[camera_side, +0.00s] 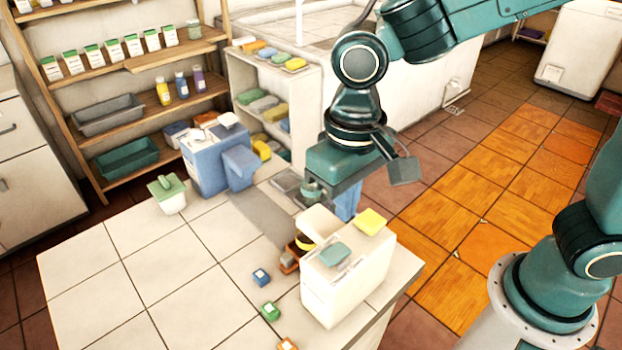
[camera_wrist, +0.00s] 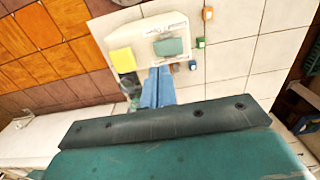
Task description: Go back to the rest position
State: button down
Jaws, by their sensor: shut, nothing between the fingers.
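My gripper (camera_side: 347,212) is above the back of the tiled counter (camera_side: 185,260), behind the white box (camera_side: 345,285) in the side view. Its blue fingers are together with nothing between them, and the box partly hides their tips. In the wrist view the shut fingers (camera_wrist: 158,74) point toward the white box (camera_wrist: 105,35). A yellow sponge (camera_side: 371,221) and a grey-green piece (camera_side: 335,254) lie on top of the box. Both also show in the wrist view, the sponge (camera_wrist: 123,60) left of the fingers and the grey-green piece (camera_wrist: 169,47) above them.
Small blue (camera_side: 261,277), green (camera_side: 270,310) and orange (camera_side: 288,344) blocks lie on the counter. A blue container (camera_side: 205,168) and a small white pot (camera_side: 168,197) stand at the back. Wooden shelves (camera_side: 140,60) are beyond. The counter's left part is clear.

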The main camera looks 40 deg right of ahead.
jog(key=s+d+r+t, duration=0.2)
jog(key=s+d, duration=0.1)
jog(key=d, duration=0.3)
jog(key=s+d+r+t, duration=0.1)
jog(key=s+d+r, duration=0.2)
jog(key=d, duration=0.4)
jog(key=s+d+r+t, duration=0.2)
jog(key=s+d, duration=0.1)
jog(key=d, duration=0.4)
jog(key=shift+s+r+t, duration=0.25)
jog(key=shift+s+t, duration=0.05)
jog(key=shift+s, duration=0.05)
